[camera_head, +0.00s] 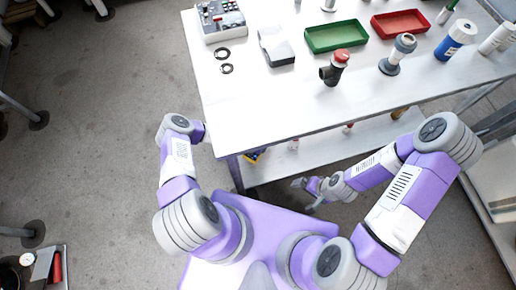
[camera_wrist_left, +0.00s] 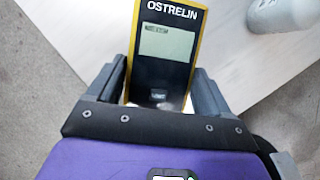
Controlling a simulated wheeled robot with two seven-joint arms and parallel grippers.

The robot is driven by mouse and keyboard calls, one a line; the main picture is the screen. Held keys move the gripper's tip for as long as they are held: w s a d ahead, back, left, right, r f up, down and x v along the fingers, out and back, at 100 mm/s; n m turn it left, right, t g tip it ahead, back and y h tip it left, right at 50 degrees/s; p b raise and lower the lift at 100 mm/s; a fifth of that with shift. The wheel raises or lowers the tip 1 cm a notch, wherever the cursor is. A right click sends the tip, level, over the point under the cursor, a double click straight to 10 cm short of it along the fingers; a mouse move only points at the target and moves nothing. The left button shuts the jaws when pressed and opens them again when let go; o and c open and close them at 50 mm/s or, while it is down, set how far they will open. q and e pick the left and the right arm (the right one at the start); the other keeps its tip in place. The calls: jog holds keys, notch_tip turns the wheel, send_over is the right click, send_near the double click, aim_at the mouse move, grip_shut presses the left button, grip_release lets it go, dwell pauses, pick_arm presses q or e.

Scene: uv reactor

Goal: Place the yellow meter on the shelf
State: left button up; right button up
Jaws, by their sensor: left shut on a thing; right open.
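The yellow meter (camera_wrist_left: 165,72) has a yellow rim, a black face, a small screen and the word OSTRELIN. In the left wrist view my left gripper (camera_wrist_left: 160,85) is shut on it, one finger at each side. In the head view the tabletop hides most of that gripper; a small yellow and dark patch (camera_head: 254,154) shows under the front edge, probably the meter. The white lower shelf (camera_head: 318,153) runs below the tabletop. My right gripper (camera_head: 306,193) is open and empty in front of the shelf.
The white tabletop (camera_head: 290,98) overhangs the shelf. It bears a control box (camera_head: 218,20), a green tray (camera_head: 335,36), a red tray (camera_head: 400,23) and a red-capped pipe fitting (camera_head: 335,68). Small items stand on the shelf. A grey rounded object (camera_wrist_left: 282,12) is right of the meter.

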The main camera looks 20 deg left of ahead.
pick_arm(q)
notch_tip(320, 180, down, 4)
jog(key=shift+b, duration=0.95)
jog(key=shift+f, duration=0.15)
jog(key=shift+c, duration=0.8)
jog(key=o, duration=1.4)
jog(key=p+v, duration=0.5)
jog(key=v, duration=0.6)
jog(key=shift+w+a, duration=0.1)
jog(key=shift+w, duration=0.1)
jog(key=shift+s+r+p, duration=0.3)
jog(key=shift+r+p, duration=0.1)
jog(key=shift+r, duration=0.2)
